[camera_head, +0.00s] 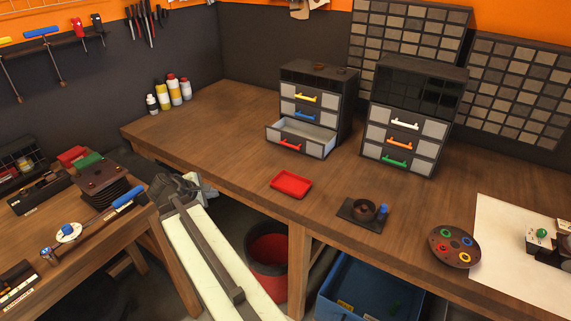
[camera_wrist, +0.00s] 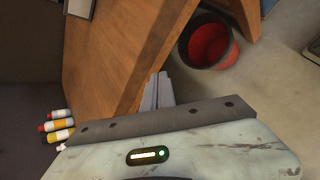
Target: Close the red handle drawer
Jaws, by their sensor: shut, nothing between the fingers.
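The red handle drawer (camera_head: 300,136) is the bottom drawer of the left small cabinet (camera_head: 345,108) on the wooden bench. It is pulled out and its grey inside looks empty. Its red handle (camera_head: 290,145) is on the front face. The yellow and blue handle drawers above it are shut. My gripper (camera_head: 180,188) is to the left of and below the cabinet in the head view, by the bench's front edge and apart from the drawer. In the wrist view my gripper (camera_wrist: 158,92) shows shut and empty; the drawer is not visible there.
A red tray (camera_head: 291,187) lies on the bench in front of the drawer. A second cabinet (camera_head: 415,120) stands to the right. Several bottles (camera_head: 170,93) stand at the back left. A red-lined bucket (camera_head: 268,252) is below the bench.

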